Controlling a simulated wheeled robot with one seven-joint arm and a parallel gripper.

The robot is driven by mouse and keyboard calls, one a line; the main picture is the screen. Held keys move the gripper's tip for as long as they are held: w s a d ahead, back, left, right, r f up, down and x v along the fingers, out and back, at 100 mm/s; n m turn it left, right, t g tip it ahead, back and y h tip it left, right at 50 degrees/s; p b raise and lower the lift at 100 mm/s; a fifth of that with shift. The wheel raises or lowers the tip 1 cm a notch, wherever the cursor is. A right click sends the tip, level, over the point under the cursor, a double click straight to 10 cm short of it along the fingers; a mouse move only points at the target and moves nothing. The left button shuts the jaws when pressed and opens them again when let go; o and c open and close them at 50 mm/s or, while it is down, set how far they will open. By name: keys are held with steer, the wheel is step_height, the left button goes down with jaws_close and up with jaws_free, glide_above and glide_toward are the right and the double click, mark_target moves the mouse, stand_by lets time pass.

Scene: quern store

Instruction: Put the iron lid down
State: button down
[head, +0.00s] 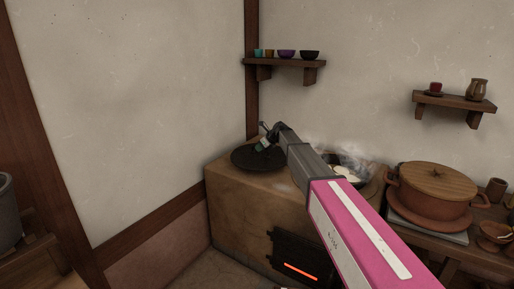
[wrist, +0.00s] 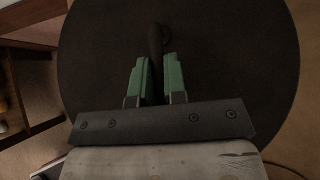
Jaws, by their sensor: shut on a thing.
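The iron lid (head: 249,159) is a dark round disc at the back left of the clay stove top (head: 225,178). It fills most of the wrist view (wrist: 230,60). My gripper (head: 264,141) is above it, shut on the lid's dark handle (wrist: 156,45). The green fingertips (wrist: 156,78) press on the handle from both sides. The lid looks level and at or very near the stove top. I cannot tell whether it touches.
A steaming pan (head: 350,170) with pale contents sits on the stove, partly behind my arm. To the right stands a clay pot (head: 432,200) with a wooden lid. The stove mouth (head: 292,262) glows below. Wall shelves (head: 285,62) hold small bowls. The wall is close behind the lid.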

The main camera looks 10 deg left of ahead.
mark_target(260, 154)
steer(key=shift+f, duration=1.9)
steer(key=shift+f, duration=0.1)
steer(key=c, duration=1.2)
jaws_free()
steer(key=shift+f, duration=0.1)
steer(key=shift+o, duration=0.2)
steer(key=v, duration=1.2)
